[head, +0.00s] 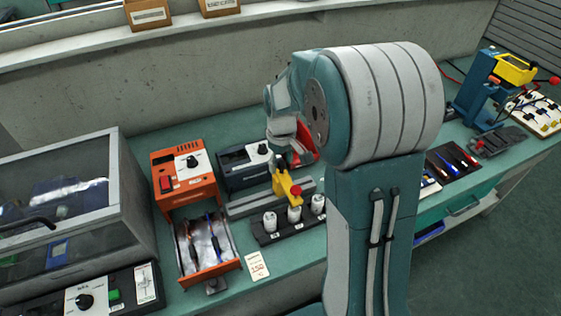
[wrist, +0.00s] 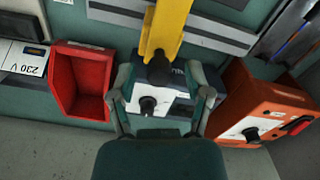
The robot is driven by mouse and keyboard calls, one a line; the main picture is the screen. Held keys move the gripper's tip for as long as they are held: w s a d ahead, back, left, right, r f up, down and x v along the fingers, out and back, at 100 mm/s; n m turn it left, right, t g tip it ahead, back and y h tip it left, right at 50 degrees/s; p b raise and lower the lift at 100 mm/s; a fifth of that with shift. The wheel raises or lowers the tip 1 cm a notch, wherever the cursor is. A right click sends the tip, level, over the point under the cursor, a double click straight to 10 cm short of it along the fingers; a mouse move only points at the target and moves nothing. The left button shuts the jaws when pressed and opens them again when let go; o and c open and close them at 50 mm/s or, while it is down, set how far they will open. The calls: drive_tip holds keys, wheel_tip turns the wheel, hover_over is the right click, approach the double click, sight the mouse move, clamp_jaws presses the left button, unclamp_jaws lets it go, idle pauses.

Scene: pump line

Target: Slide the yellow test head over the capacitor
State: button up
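The yellow test head (head: 284,184) sits on a grey rail behind a black rack (head: 285,231). Its front end, with a red knob (head: 296,190), appears above the middle of three white capacitors (head: 294,214). The others stand at its left (head: 270,222) and right (head: 317,205). In the wrist view, the yellow test head (wrist: 168,28) runs down to a dark knob (wrist: 159,68). My gripper (wrist: 159,78) has its fingers spread on either side of this knob, with visible gaps. In the head view my gripper (head: 289,158) is partly hidden behind the head's rear.
An orange unit (head: 182,170) with an open drawer (head: 207,243) of probes stands left. A dark blue meter (head: 243,166) and red bin (head: 305,148) are behind the rail. A glass-lidded case (head: 62,200) fills the far left. A card (head: 257,266) lies in front.

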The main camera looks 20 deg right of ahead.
drive_tip(key=shift+r, duration=0.1)
wheel_tip(320, 180, up, 12)
idle(0.5)
